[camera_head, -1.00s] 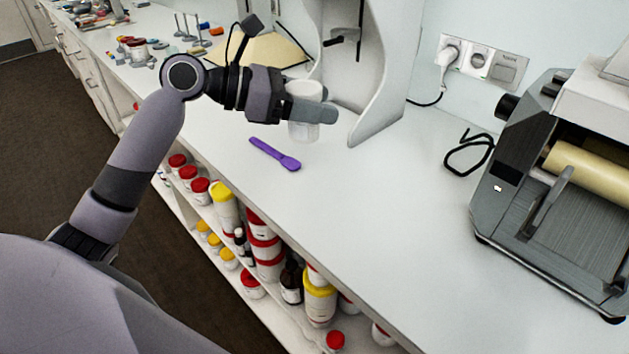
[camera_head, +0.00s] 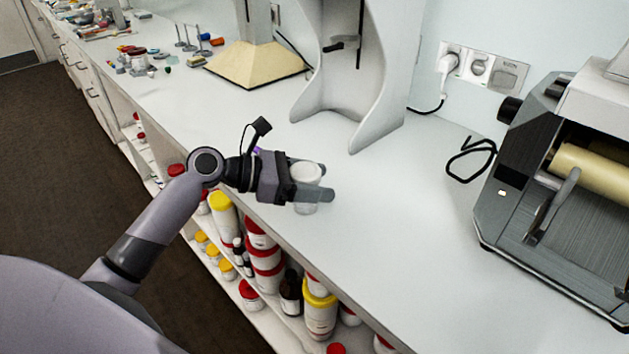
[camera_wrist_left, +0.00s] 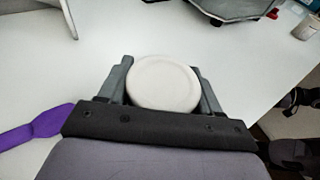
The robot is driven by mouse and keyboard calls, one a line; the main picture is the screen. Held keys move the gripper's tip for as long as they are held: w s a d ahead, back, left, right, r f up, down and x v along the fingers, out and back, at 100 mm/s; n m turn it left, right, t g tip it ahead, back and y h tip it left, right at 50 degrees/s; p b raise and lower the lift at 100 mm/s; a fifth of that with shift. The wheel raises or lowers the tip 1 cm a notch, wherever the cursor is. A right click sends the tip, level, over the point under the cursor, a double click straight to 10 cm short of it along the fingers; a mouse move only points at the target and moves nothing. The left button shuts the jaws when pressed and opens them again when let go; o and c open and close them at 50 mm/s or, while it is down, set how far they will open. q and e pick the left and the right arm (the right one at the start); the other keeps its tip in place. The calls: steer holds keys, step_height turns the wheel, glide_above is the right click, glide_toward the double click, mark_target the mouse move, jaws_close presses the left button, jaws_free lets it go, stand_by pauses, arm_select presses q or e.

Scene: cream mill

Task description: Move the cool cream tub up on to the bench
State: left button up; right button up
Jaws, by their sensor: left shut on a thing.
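My left gripper (camera_head: 312,188) is shut on a white tub (camera_head: 306,196) with a pale round lid, over the front part of the white bench (camera_head: 350,220). The tub is upright. In the left wrist view the tub's lid (camera_wrist_left: 164,83) lies between the two fingers of the left gripper (camera_wrist_left: 163,85). I cannot tell whether the tub's base touches the bench top.
A purple spatula (camera_wrist_left: 38,127) lies on the bench beside the gripper. A grey roller mill (camera_head: 550,200) stands at the right and a white stand (camera_head: 375,100) behind. Shelves below hold several red- and yellow-lidded tubs (camera_head: 262,262). The bench between tub and mill is clear.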

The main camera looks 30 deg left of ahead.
arm_select(q)
steer(key=o, duration=1.1)
steer(key=shift+f, duration=0.1)
steer(key=shift+a+r, duration=0.1)
steer(key=shift+r, duration=0.1)
steer(key=v, duration=1.1)
steer(key=shift+s+a+r+b, duration=0.2)
steer(key=shift+s+a+b, duration=0.05)
steer(key=shift+s+b, duration=0.05)
steer(key=shift+a, duration=0.1)
